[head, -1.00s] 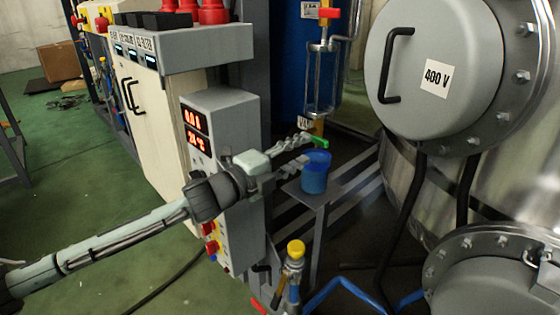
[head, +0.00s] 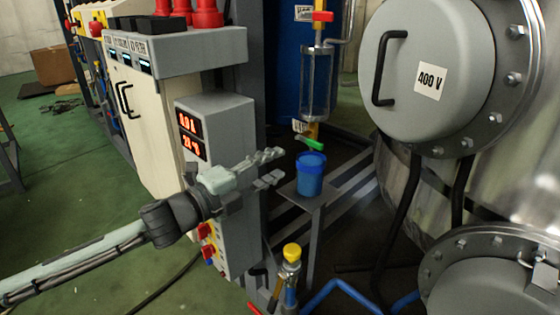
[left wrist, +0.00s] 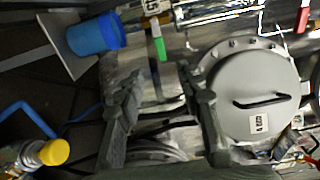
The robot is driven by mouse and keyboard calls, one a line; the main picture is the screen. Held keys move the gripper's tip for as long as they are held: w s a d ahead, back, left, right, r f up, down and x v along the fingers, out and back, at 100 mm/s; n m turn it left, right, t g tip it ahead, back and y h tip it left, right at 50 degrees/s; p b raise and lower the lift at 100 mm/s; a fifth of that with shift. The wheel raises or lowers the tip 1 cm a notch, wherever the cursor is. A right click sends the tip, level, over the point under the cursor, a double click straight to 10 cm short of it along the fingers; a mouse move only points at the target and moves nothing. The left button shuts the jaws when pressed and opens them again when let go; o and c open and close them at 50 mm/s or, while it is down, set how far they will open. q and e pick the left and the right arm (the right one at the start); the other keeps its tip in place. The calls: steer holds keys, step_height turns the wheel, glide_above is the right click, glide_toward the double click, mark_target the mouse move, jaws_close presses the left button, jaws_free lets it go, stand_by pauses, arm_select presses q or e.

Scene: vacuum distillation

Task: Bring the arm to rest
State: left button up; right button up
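My left gripper (head: 272,168) reaches in from the left in the head view. Its two fingers are spread with a gap between them and nothing held. It stands left of the blue cup (head: 310,175), apart from it, in front of the grey control box. In the left wrist view the open fingers (left wrist: 160,100) frame the background, with the blue cup (left wrist: 95,36) at upper left. My right gripper is not in either view.
The blue cup stands on a small grey stand (head: 313,199). A green-handled valve (head: 309,144) hangs above it, under a glass vessel (head: 317,85). A yellow-capped valve (head: 292,251) rises below. The control box (head: 217,120) and a large steel tank (head: 400,200) flank the gripper.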

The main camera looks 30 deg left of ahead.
arm_select(q)
steer(key=s+a+f+n+g+y, duration=0.1)
steer(key=a+f+n+g+y, duration=0.2)
steer(key=f, duration=0.5)
steer(key=s+a+f+n+y, duration=0.2)
steer(key=f+n, duration=0.3)
steer(key=f, duration=0.2)
steer(key=s+a+f+n+g+y, duration=0.1)
steer(key=a+f+n+g+y, duration=0.2)
steer(key=f, duration=0.5)
steer(key=s+d+f+n+g, duration=0.3)
steer(key=s+f+n+g, duration=0.1)
steer(key=s+f, duration=0.6)
steer(key=s+d+f+n+g, duration=0.4)
steer(key=s+f+n, duration=0.1)
steer(key=s+f, duration=0.5)
step_height(320, 180, down, 2)
steer(key=shift+d+f+n+h, duration=0.15)
steer(key=shift+d+n+h, duration=0.05)
steer(key=shift+n+h, duration=0.1)
steer(key=shift+a, duration=0.1)
